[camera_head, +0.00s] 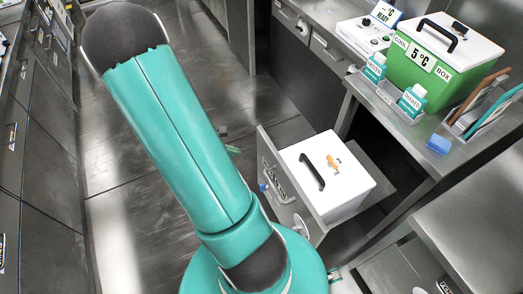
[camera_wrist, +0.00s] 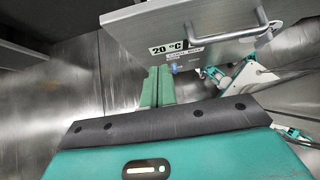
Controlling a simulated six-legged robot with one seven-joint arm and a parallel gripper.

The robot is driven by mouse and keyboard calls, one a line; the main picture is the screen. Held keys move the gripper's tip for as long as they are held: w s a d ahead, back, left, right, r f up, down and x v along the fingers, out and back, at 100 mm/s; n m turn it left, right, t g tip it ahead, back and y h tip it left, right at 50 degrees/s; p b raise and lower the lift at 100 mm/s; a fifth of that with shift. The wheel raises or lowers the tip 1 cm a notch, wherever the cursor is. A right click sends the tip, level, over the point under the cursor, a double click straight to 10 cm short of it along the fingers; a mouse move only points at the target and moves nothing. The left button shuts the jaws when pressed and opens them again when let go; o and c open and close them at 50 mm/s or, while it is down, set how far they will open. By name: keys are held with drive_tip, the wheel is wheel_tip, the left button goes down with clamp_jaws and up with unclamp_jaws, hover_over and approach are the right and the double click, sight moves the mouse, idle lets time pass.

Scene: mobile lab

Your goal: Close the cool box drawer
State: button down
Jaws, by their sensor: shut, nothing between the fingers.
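The open drawer (camera_head: 266,150) stands pulled out from under the counter in the head view. A box with a white lid (camera_head: 345,185) and a black handle sits in it, with a small orange item on the lid. The drawer's front panel (camera_wrist: 190,22) shows in the wrist view with a "20 °C" label and a bar handle at right. My gripper (camera_wrist: 159,70) is shut and empty, its green fingers together just below the panel's lower edge in the picture. I cannot tell whether they touch it. My arm hides part of the floor in the head view.
A green cool box (camera_head: 430,75) marked "5 °C" stands on the counter, with two labelled bottles (camera_head: 412,100) and a blue block (camera_head: 438,145) nearby. Closed cabinets (camera_head: 40,150) line the left side. Metal floor (camera_head: 125,170) lies open between.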

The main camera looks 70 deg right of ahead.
sight(267, 151)
drive_tip(key=x, duration=0.4)
drive_tip(key=r+x, duration=0.1)
drive_tip(key=x, duration=0.2)
drive_tip(key=s+d+x, duration=0.1)
drive_tip(key=x, duration=0.3)
drive_tip(key=shift+s+d, duration=0.2)
drive_tip(key=shift+d, duration=0.05)
drive_tip(key=shift+s+d, duration=0.25)
drive_tip(key=shift+d, duration=0.2)
